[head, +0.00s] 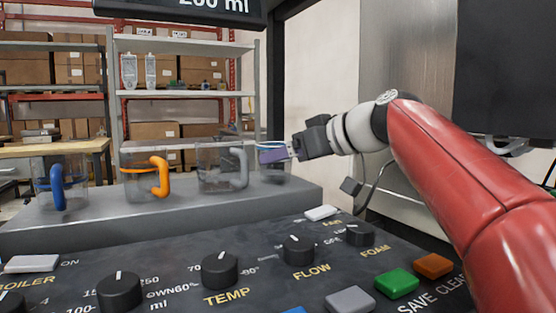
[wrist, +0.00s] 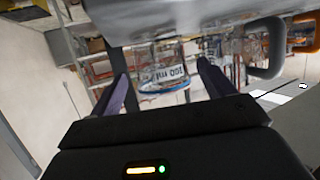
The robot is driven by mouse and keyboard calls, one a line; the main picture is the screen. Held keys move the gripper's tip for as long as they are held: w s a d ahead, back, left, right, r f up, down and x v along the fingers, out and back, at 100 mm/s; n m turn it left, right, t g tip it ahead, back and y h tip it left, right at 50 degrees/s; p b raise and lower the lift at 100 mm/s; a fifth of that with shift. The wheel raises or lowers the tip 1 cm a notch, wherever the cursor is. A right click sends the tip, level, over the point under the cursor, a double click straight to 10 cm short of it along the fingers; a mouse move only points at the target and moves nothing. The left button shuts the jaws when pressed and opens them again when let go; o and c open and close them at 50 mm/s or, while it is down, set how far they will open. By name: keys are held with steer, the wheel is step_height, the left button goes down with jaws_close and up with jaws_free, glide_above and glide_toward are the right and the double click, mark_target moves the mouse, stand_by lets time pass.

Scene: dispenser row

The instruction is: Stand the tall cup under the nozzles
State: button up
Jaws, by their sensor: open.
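My gripper (head: 274,155) is at the right end of the row of clear cups, its purple fingers apart. In the wrist view my gripper (wrist: 168,88) is open, with a clear vessel (wrist: 163,72) showing between and beyond the fingers. It bears an upside-down label that seems to read 300 ml. In the head view a clear cup (head: 277,174) shows partly behind my fingers; contact cannot be told. I cannot tell for sure which cup is the tall one. No nozzles can be made out.
Clear cups with a blue handle (head: 57,186), an orange handle (head: 160,176) and a grey handle (head: 239,168) stand on a grey ledge (head: 130,220). The control panel (head: 180,262) with knobs and buttons fills the front. A 200 ml display (head: 213,5) hangs above.

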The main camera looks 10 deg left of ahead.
steer(key=shift+o, duration=0.6)
steer(key=v, duration=0.3)
steer(key=shift+d+r, duration=0.15)
steer(key=shift+d, duration=0.1)
steer(key=shift+s+d+b, duration=0.25)
steer(key=shift+b, duration=0.05)
steer(key=shift+s+a+f, duration=0.1)
steer(key=shift+a+f, duration=0.2)
steer(key=shift+a, duration=0.3)
steer(key=x, duration=0.3)
steer(key=p+x, duration=0.1)
steer(key=x, duration=0.3)
steer(key=shift+w, duration=0.4)
steer(key=shift+d, duration=0.1)
steer(key=shift+c, duration=0.4)
steer(key=shift+r, duration=0.1)
steer(key=c, duration=1.1)
